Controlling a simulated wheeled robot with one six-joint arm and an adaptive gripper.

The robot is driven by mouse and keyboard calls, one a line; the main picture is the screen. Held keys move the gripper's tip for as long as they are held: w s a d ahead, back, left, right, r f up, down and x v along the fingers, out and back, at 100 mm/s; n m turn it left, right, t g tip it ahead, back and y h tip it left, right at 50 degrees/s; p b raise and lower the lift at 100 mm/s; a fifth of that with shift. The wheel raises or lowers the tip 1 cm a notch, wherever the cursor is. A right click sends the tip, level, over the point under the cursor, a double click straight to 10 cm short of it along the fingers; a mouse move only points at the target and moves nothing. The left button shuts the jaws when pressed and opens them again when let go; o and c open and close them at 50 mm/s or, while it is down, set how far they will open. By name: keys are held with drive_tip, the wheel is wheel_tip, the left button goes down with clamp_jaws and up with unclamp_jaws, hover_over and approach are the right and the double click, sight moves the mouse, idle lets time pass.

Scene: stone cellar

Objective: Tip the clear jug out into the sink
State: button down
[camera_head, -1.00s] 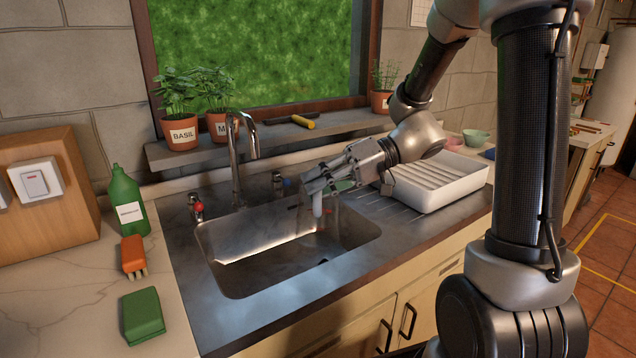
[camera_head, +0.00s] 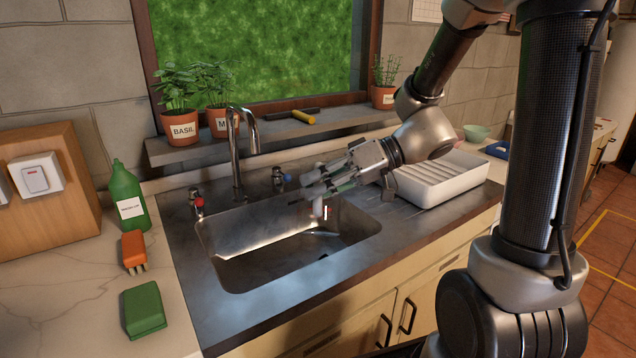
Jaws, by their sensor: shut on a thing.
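The steel sink (camera_head: 235,283) is set in the counter below the window. My gripper (camera_head: 318,184) is over the sink's right back part, pointing left, and shut on the clear jug (camera_head: 318,208). The jug is hard to make out. A pale, see-through part of it hangs just below the fingers, with a small red mark beside it. A pale streak lies lower down in the basin; I cannot tell if it is liquid or a reflection. The jug's tilt and contents cannot be told clearly.
The tap (camera_head: 238,150) rises behind the sink, left of my gripper. A white dish rack (camera_head: 455,190) stands close on the right. Potted herbs (camera_head: 184,128) line the sill.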

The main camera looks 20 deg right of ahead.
drive_tip(key=shift+s, duration=0.1)
drive_tip(key=shift+s+f+n+t, duration=0.15)
drive_tip(key=shift+f+n+t, duration=0.2)
drive_tip(key=shift+n+t, duration=0.15)
drive_tip(key=shift+a, duration=0.1)
drive_tip(key=shift+s+f+n+t+h, duration=0.15)
drive_tip(key=shift+f+n+t+h, duration=0.15)
drive_tip(key=shift+f+n, duration=0.1)
drive_tip(key=shift+s+r+n+t, duration=0.1)
drive_tip(key=shift+n+t, duration=0.3)
drive_tip(key=shift+n, duration=0.1)
